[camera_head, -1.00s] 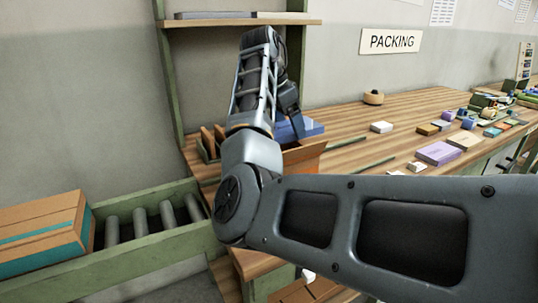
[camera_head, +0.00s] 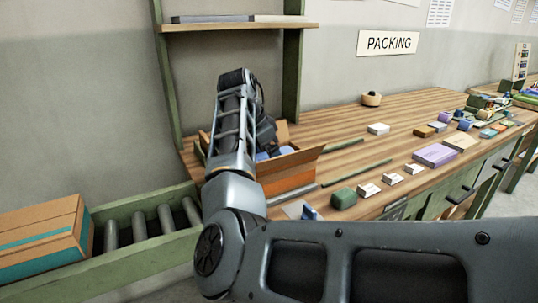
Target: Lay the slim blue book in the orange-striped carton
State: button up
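The open carton (camera_head: 292,184), brown with an orange stripe, stands on the wooden bench just right of my arm, flaps up. Blue surfaces (camera_head: 286,150) show inside its mouth, beside and below my gripper (camera_head: 266,145). They look like the slim blue book, but most of it is hidden by the carton wall and my arm. My gripper points down at the carton's mouth. Its fingertips are hidden, so I cannot see whether it still holds the book.
Green strips (camera_head: 358,173) lie right of the carton. A teal-striped carton (camera_head: 42,242) sits on the roller conveyor (camera_head: 139,227) at left. A shelf (camera_head: 235,27) hangs above.

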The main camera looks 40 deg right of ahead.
jog(key=shift+f, duration=0.6)
jog(key=o, duration=0.9)
jog(key=shift+r, duration=0.3)
jog(key=b+v, duration=0.1)
jog(key=v, duration=1.1)
jog(key=shift+r, duration=0.35)
